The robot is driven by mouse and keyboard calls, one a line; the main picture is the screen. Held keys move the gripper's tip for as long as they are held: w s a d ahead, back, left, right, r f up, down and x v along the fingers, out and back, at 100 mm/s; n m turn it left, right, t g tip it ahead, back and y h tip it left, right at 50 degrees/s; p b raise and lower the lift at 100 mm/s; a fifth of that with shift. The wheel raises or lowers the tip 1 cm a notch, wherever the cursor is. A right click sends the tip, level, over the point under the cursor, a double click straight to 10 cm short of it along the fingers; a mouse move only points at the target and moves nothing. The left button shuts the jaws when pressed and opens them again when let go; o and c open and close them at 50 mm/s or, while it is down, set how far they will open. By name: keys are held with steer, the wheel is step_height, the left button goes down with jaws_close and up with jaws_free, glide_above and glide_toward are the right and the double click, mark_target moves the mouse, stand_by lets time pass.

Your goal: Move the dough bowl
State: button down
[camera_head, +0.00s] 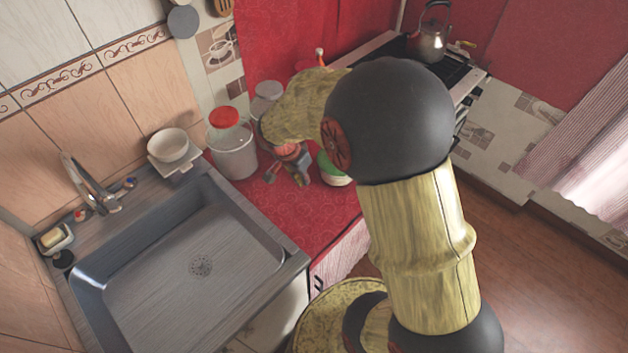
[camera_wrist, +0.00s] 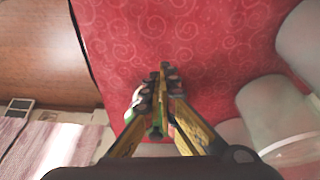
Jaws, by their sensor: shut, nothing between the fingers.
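No bowl is clearly marked as the dough bowl. A white bowl (camera_head: 168,145) stands on a small white base at the back corner of the sink. A small white and green container (camera_head: 334,172), partly hidden by my arm, stands on the red counter, right of my gripper in the head view; I cannot tell whether it is the dough bowl. My gripper (camera_head: 286,178) points down over the red counter beside it. In the wrist view my gripper (camera_wrist: 163,80) is shut and empty, its fingertips together above red cloth. A green and white edge shows behind the fingers there.
A clear bucket with a red lid (camera_head: 232,150) stands left of my gripper; a jar (camera_head: 267,95) stands behind. The sink (camera_head: 190,260) lies at left. A kettle (camera_head: 430,42) sits on the stove at the back. The counter's front edge is close.

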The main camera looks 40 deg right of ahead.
mark_target(313, 195)
steer(key=shift+m, duration=0.5)
steer(key=b+x, duration=0.3)
steer(key=x, duration=0.7)
steer(key=shift+f, duration=0.4)
steer(key=d, duration=0.2)
steer(key=shift+w+d+r+b, duration=0.25)
steer(key=shift+d+b, duration=0.05)
steer(key=shift+b, duration=0.05)
steer(key=shift+w+d+r, duration=0.1)
steer(key=shift+w+d, duration=0.05)
steer(key=shift+d, duration=0.5)
steer(key=w+d, duration=0.1)
steer(key=d, duration=0.5)
steer(key=w+d, duration=0.1)
steer(key=d, duration=0.6)
steer(key=w+d, duration=0.1)
steer(key=d, duration=0.5)
steer(key=shift+w+d, duration=0.25)
steer(key=shift+d, duration=0.15)
